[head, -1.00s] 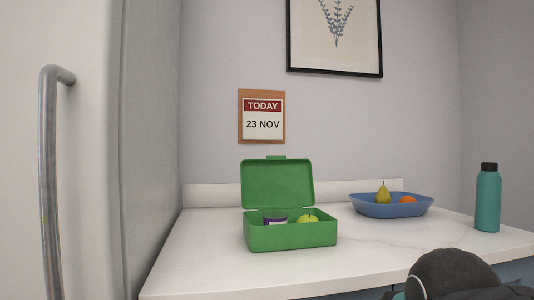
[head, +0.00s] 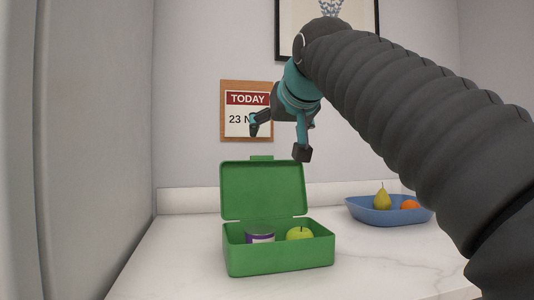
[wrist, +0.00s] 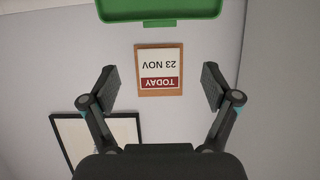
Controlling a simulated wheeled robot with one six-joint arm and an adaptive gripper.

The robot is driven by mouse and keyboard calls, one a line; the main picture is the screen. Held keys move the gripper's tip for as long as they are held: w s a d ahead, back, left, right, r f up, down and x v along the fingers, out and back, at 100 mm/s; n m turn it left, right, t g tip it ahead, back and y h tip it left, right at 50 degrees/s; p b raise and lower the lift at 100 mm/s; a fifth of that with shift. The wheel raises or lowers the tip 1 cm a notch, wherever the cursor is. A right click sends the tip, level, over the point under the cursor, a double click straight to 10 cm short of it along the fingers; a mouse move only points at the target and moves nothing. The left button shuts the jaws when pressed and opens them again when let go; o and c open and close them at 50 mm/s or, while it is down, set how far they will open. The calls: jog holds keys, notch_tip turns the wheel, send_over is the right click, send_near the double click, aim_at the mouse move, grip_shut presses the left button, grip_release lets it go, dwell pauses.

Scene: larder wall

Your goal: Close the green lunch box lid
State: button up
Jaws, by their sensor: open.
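The green lunch box (head: 280,257) stands on the white counter with its lid (head: 263,191) standing open at the back. A tin with a purple label (head: 259,236) and a green apple (head: 299,233) are inside it. My gripper (head: 278,142) is open and empty, above and apart from the raised lid. In the wrist view my gripper (wrist: 160,88) shows both fingers spread with nothing between them. The edge of the green lid (wrist: 160,9) shows upside down at the top of that view.
A blue bowl (head: 372,214) with a pear (head: 382,197) and an orange (head: 410,204) stands right of the box, partly behind my arm. A calendar (head: 233,96) and a framed picture (head: 286,30) hang on the wall. The counter (head: 185,250) left of the box is clear.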

jog(key=x, duration=1.3)
jog(key=shift+f, duration=0.15)
grip_shut()
jog(key=shift+a, duration=0.1)
